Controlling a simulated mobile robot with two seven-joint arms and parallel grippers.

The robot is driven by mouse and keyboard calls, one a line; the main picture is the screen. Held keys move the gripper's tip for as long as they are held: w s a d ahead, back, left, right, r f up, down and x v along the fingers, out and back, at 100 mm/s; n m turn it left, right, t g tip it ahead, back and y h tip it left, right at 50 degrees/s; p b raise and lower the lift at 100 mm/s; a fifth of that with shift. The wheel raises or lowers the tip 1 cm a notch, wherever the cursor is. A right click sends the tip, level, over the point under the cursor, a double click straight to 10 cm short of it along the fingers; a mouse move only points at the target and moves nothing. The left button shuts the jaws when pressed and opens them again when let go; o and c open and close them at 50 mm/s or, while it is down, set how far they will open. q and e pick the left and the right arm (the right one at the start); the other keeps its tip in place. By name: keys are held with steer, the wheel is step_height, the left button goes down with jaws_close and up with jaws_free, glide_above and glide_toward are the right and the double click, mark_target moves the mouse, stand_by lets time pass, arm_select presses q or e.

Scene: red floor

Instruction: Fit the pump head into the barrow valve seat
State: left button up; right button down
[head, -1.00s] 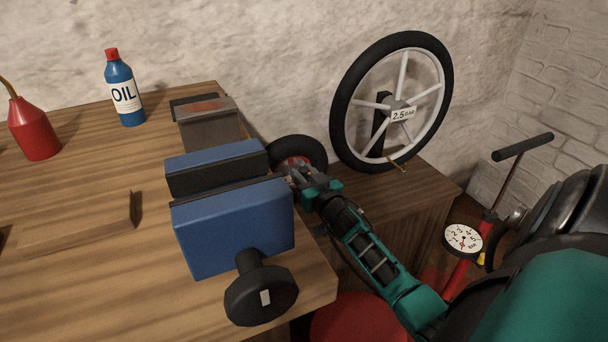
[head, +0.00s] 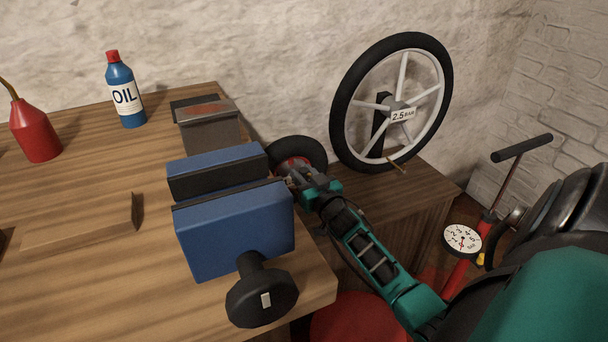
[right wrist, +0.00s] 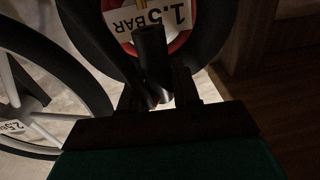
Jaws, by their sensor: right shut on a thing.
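The barrow wheel (head: 313,149) is small, with a black tyre and red hub, and stands behind the blue vise. In the right wrist view the barrow wheel (right wrist: 212,25) carries a "1.5 BAR" label. My right gripper (head: 291,181) is shut at the near side of this wheel. In the right wrist view the pump head (right wrist: 152,50), a dark cylinder, is between the fingers of my right gripper (right wrist: 160,95), overlapping the hub. The valve seat cannot be made out, so I cannot tell whether the pump head touches it. My left gripper is out of view.
The blue vise (head: 235,232) stands close left of my right gripper. A large spoked wheel (head: 340,120) marked 2.5 BAR, with a brass valve (head: 397,166), stands behind. A red pump with a gauge (head: 462,240) is at right. An oil bottle (head: 122,92) stands far left.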

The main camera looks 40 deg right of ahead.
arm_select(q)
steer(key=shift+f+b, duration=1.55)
arm_select(e)
steer(key=shift+f, duration=2)
steer(key=c, duration=0.7)
jaws_free()
steer(key=shift+c, duration=0.2)
arm_select(q)
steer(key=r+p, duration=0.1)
steer(key=p, duration=0.1)
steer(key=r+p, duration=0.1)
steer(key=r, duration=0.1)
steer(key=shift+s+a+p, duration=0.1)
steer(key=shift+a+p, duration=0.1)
steer(key=shift+p, duration=0.2)
arm_select(e)
steer(key=v, duration=1.3)
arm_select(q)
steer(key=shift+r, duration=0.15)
arm_select(e)
steer(key=shift+w, duration=0.1)
